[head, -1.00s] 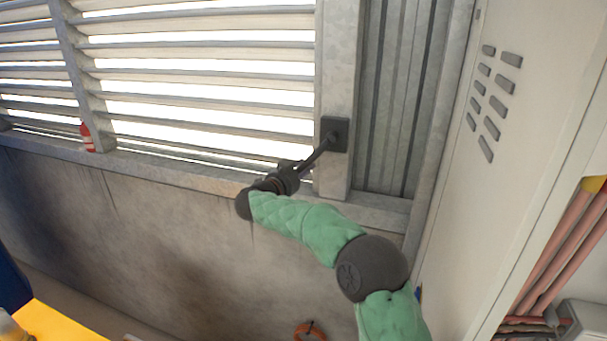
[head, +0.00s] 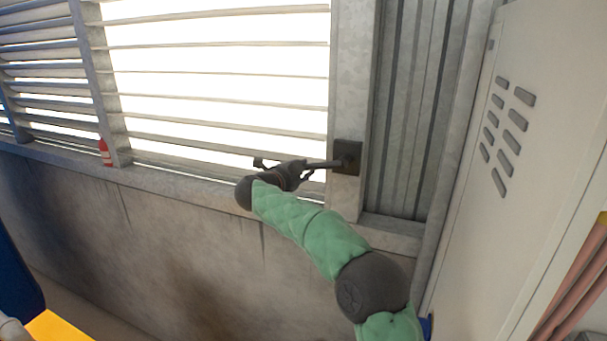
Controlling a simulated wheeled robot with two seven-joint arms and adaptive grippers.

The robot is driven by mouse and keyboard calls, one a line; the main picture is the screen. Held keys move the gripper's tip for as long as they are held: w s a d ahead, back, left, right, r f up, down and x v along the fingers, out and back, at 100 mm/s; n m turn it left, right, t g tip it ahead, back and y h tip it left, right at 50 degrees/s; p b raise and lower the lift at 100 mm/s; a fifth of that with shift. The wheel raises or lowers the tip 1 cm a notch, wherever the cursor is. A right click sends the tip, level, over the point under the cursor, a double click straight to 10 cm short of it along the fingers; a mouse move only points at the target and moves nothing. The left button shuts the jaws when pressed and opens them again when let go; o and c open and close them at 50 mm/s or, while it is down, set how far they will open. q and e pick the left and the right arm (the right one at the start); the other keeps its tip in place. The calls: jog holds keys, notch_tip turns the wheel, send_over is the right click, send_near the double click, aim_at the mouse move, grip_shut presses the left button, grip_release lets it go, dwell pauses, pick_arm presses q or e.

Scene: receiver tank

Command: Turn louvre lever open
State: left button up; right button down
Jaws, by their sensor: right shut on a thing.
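The louvre lever (head: 322,164) is a dark handle that sticks out to the left from a dark square plate (head: 347,156) on the grey window post. It lies close to level. My right gripper (head: 302,169) is shut on the lever, left of the plate, with the green-sleeved arm coming up from the lower right. The louvre slats (head: 215,72) left of the post are nearly edge-on, with wide bright gaps between them. The slats in the far left bay (head: 40,75) look broader, with narrower gaps. My left gripper is not in view.
A small red bottle-like thing (head: 105,153) stands on the sill (head: 180,185) at the left. A pale cabinet (head: 545,130) with vent slots stands close on the right, with reddish pipes (head: 575,300) beyond it. A yellow surface (head: 55,328) is at the lower left.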

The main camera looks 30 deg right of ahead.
jog(key=shift+r, duration=0.2)
jog(key=c, duration=1.2)
grip_release()
jog(key=shift+o, duration=0.2)
jog(key=v, duration=1.2)
jog(key=shift+f, duration=0.25)
